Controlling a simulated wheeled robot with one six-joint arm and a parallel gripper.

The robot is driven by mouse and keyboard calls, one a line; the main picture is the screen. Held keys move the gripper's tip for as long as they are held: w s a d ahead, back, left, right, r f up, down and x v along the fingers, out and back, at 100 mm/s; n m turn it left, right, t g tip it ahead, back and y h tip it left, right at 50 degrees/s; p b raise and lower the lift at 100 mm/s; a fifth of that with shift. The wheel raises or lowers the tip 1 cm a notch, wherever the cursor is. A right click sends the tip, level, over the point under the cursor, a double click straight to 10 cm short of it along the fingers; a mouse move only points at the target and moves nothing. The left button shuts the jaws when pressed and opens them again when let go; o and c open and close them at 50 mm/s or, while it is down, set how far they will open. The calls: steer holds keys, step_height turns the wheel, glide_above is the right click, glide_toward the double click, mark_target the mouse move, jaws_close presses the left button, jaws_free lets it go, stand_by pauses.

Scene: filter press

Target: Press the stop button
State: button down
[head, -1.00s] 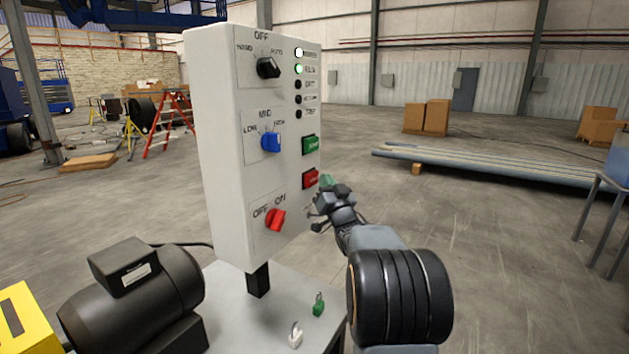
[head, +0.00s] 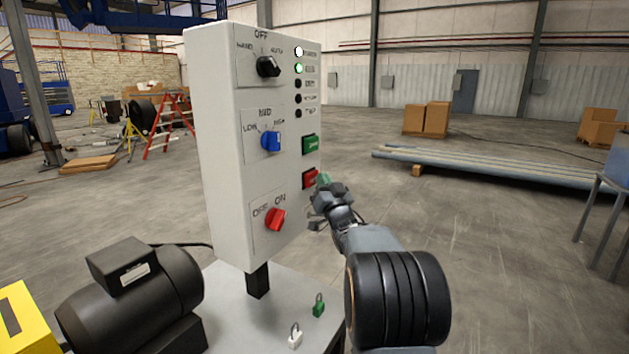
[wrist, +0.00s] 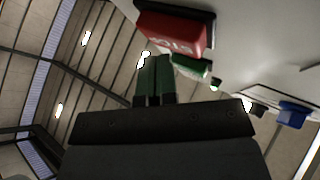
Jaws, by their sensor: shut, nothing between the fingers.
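The red stop button (head: 310,179) is on the right side of the white control box's front, below the green start button (head: 309,144). My gripper (head: 323,180), with green fingertips, is at the right edge of the red button in the head view and overlaps it slightly. In the wrist view the red button (wrist: 172,34), with its lettering showing, is just beyond and right of my shut fingers (wrist: 154,62). I cannot tell whether the fingertips touch it. The green button (wrist: 191,67) shows behind it. The fingers hold nothing.
The white control box (head: 222,150) also carries a black knob (head: 268,67), a blue knob (head: 271,141) and a red switch (head: 275,219). Below it are a black motor (head: 135,295) and green (head: 318,305) and white (head: 295,338) padlocks.

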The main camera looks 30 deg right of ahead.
steer(key=shift+w+a, duration=0.25)
steer(key=shift+w, duration=0.25)
stand_by(0.5)
steer(key=shift+s+d+b, duration=0.1)
steer(key=shift+s+b, duration=0.1)
steer(key=shift+b, duration=0.1)
steer(key=shift+s+d+b, duration=0.35)
steer(key=shift+s, duration=0.35)
steer(key=shift+s+d+b, duration=0.25)
steer(key=shift+s+d, duration=0.15)
steer(key=shift+s, duration=0.35)
steer(key=shift+s+d+b, duration=0.2)
steer(key=shift+s+d, duration=0.2)
steer(key=shift+s, duration=0.35)
steer(key=shift+s+d+b, duration=0.25)
steer(key=shift+s+d, duration=0.15)
steer(key=shift+s, duration=0.35)
steer(key=shift+r, duration=0.1)
